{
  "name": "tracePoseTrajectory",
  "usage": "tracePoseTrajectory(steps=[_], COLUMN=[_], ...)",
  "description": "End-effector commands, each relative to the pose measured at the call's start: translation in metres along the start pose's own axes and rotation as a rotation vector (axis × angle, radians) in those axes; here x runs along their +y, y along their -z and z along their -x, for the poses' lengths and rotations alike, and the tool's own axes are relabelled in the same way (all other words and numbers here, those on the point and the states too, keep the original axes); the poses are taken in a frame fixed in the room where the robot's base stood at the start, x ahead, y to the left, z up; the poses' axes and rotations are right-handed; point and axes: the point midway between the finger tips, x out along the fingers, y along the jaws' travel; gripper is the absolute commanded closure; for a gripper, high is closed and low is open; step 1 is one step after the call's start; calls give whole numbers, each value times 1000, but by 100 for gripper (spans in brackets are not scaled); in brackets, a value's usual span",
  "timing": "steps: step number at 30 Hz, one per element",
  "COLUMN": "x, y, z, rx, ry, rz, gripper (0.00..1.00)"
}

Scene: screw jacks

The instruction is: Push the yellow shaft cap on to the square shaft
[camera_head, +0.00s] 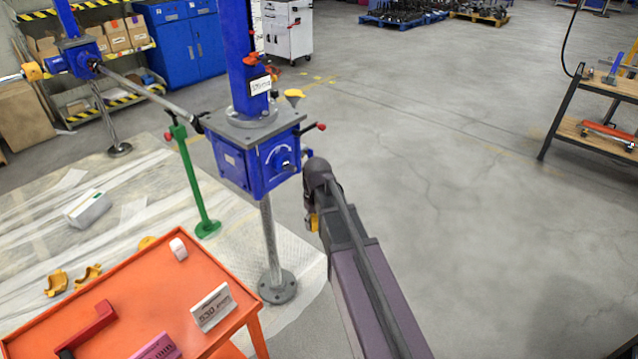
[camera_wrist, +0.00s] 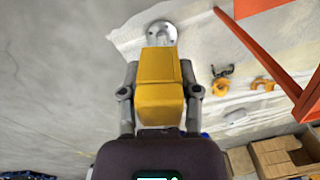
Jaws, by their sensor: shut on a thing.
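My gripper (camera_wrist: 159,70) is shut on the yellow shaft cap (camera_wrist: 160,88), with a grey finger on each side of it in the wrist view. In the head view only a small yellow bit of the cap (camera_head: 312,222) shows beside my dark arm. The blue screw jack (camera_head: 258,160) stands on a grey post just left of my wrist. Its square shaft is not clearly visible; my wrist covers the area right of the blue housing. I cannot tell whether the cap touches the shaft.
An orange table (camera_head: 150,290) stands front left, with a white label block (camera_head: 213,307) and a red handle part on it. A green stand (camera_head: 192,180) is left of the jack. A workbench (camera_head: 600,110) is at the right. The grey floor between is clear.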

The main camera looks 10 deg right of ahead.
Motion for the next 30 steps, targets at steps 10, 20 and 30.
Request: tracePoseTrajectory(steps=[10,20,30], x=[-14,-19,-3], y=[36,61,83], z=[-24,-16,16], rx=[29,168,472], ry=[285,656,1030], rz=[-195,-468,-750], gripper=[100,100,100])
